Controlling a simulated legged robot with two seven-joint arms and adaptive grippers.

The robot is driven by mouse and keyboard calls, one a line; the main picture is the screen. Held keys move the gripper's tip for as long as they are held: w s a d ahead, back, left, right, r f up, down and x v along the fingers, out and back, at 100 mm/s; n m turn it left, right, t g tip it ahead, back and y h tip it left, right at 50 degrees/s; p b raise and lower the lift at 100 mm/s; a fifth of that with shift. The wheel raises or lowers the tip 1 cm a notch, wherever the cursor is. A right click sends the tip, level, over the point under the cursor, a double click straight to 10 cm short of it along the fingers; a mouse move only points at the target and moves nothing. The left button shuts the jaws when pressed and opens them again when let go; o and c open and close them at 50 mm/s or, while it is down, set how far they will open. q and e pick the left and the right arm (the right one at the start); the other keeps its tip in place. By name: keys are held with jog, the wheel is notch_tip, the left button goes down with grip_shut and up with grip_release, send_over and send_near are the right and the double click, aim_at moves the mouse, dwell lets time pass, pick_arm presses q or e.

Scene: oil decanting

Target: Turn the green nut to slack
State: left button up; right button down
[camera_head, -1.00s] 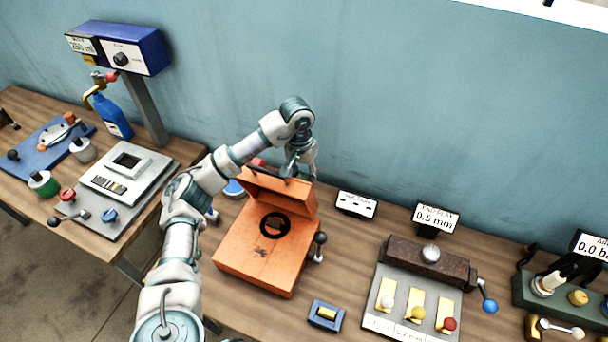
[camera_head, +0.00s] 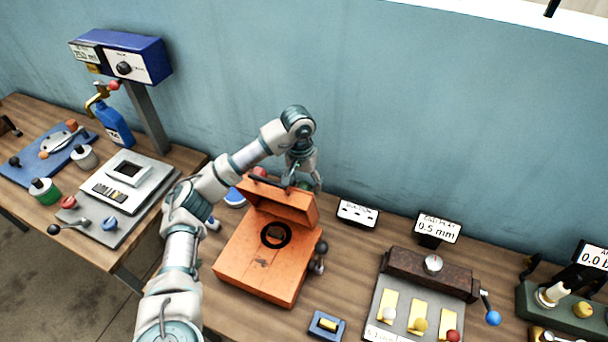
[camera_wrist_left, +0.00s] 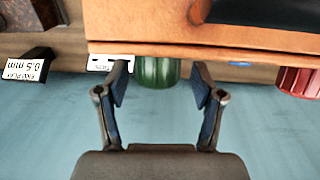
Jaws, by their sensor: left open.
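The green nut (camera_wrist_left: 156,72) is a ribbed green knob on the back side of the orange box (camera_head: 247,262), under the box's edge in the left wrist view. My left gripper (camera_wrist_left: 160,84) is open, with one finger on each side of the nut and a visible gap to each. In the head view, my left gripper (camera_head: 305,173) reaches down behind the raised lid (camera_head: 283,207) of the orange box. The lid and gripper hide most of the nut there.
A red knob (camera_wrist_left: 298,81) sits on the same side of the box, apart from the gripper. The wall (camera_head: 400,130) is close behind. A small sign (camera_head: 357,212) and a gauge sign (camera_head: 437,229) stand to the right of the box.

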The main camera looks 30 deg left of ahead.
pick_arm(q)
notch_tip(320, 180, up, 11)
jog(key=a, duration=0.1)
jog(key=shift+w, duration=0.15)
